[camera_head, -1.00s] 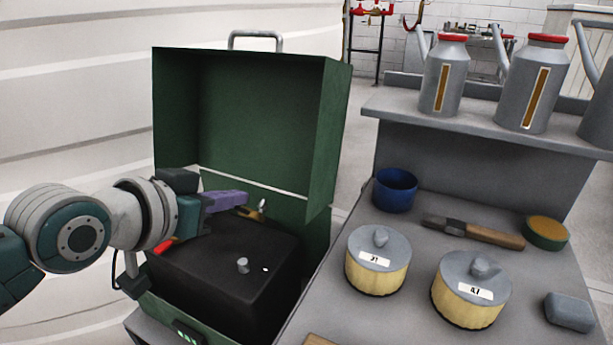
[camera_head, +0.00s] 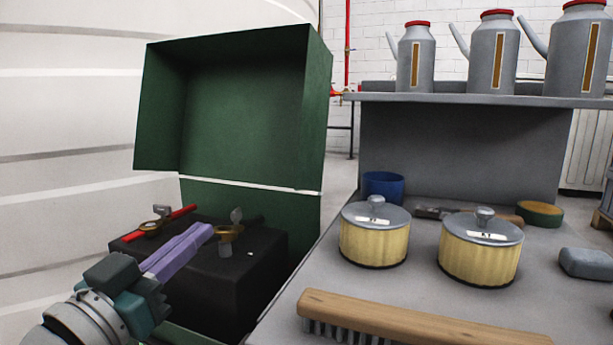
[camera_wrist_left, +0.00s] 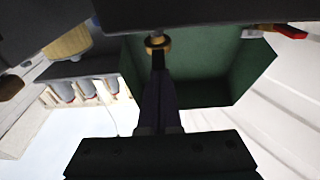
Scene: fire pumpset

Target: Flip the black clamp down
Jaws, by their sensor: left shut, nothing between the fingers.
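A black battery (camera_head: 235,280) sits in the open green box. On its top right is a brass clamp fitting (camera_head: 228,234) with a grey upright piece, and a dark handle, the black clamp (camera_head: 252,220), runs from it to the right. My left gripper (camera_head: 208,230), with purple fingers, is shut and empty, its tips close to the brass fitting's left side. In the left wrist view the fingertips (camera_wrist_left: 158,62) lie just below the brass ring (camera_wrist_left: 158,42) in the picture; I cannot tell whether they touch. My right gripper is not in view.
A red-handled clamp (camera_head: 175,217) is at the battery's left. The green lid (camera_head: 235,110) stands open behind. On the grey bench to the right are two yellow lidded pots (camera_head: 375,240), a brush (camera_head: 410,320) and a blue cup (camera_head: 384,187).

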